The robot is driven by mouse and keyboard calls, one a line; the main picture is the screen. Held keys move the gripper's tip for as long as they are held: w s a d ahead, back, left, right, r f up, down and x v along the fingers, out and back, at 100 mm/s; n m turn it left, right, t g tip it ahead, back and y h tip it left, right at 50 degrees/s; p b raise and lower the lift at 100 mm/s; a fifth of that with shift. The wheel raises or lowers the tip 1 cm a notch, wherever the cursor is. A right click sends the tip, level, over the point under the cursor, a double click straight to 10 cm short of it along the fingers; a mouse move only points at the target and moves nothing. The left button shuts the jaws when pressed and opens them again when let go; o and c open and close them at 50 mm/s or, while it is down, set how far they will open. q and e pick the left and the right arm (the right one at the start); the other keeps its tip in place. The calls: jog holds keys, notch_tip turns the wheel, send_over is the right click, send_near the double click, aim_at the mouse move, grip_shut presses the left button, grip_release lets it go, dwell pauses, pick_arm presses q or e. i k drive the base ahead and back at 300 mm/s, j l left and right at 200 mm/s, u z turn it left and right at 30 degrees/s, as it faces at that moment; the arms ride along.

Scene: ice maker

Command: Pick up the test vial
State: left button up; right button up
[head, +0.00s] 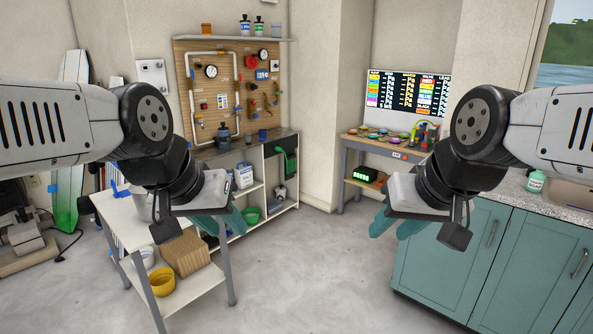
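I cannot make out a test vial in the head view. My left gripper (222,223), with teal fingers, hangs in front of the white cart and the low shelf unit. Its two fingers look apart, with nothing visible between them. My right gripper (396,226) hangs over the open floor, left of the teal cabinets. Its teal fingers also look apart, with nothing seen between them. Both grippers are clear of any surface.
Behind are a pegboard bench (232,142) and a grey table (385,146) with colored dishes. Teal cabinets (457,263) stand right. The middle floor is free.

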aim_at(247, 135)
jog(key=i+l, duration=0.1)
jog(key=i, duration=2.4)
jog(key=i+l+u, duration=0.1)
jog(key=i+u, duration=0.35)
jog(key=i+l+u, duration=0.3)
jog(key=i+u, duration=0.15)
jog(key=i+l+u, duration=0.9)
jog(key=l, duration=0.2)
jog(key=i+l+u, duration=0.25)
jog(key=l+u, duration=0.15)
jog(key=l, duration=0.25)
